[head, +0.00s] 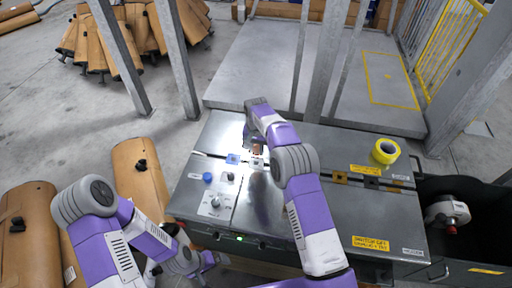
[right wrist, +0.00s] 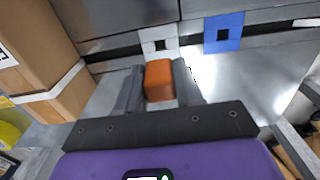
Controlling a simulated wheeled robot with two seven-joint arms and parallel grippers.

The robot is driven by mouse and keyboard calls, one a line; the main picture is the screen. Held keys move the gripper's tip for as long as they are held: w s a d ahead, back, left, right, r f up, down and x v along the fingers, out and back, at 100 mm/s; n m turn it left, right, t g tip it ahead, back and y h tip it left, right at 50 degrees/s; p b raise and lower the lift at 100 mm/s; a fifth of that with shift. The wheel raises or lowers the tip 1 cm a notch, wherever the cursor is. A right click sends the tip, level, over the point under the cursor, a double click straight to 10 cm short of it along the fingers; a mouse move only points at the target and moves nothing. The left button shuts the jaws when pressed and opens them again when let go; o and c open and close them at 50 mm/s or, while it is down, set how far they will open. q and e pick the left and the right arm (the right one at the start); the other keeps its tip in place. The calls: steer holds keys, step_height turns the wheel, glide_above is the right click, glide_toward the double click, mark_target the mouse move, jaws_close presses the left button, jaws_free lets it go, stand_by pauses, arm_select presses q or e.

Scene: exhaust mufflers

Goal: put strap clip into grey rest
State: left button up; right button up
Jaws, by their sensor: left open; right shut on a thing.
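The strap clip, a small orange-brown block (right wrist: 158,80), is held between the fingers of my right gripper (right wrist: 158,72). In the head view my right gripper (head: 257,143) hangs over the metal table with the clip (head: 258,149) below it. The grey rest, a pale square with a dark square hole (right wrist: 158,40), lies just beyond the clip in the right wrist view; it also shows in the head view (head: 257,163). The clip appears apart from the rest; its exact height is unclear. My left gripper (head: 208,260) is open and empty at the table's lower left edge.
A blue square with a hole (right wrist: 223,33) lies beside the grey rest. A control panel with a knob (head: 215,203), a yellow tape roll (head: 385,151) and brown mufflers (head: 140,170) are around. A brown box with a white band (right wrist: 45,60) shows in the wrist view.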

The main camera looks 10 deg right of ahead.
steer(key=shift+f, duration=0.15)
steer(key=shift+f+b, duration=2)
steer(key=shift+f, duration=0.65)
steer(key=shift+p, duration=0.35)
steer(key=shift+f, duration=0.5)
steer(key=o, duration=1.1)
steer(key=shift+o, duration=0.2)
step_height(320, 180, up, 8)
steer(key=shift+f+p, duration=0.15)
steer(key=shift+p, duration=0.7)
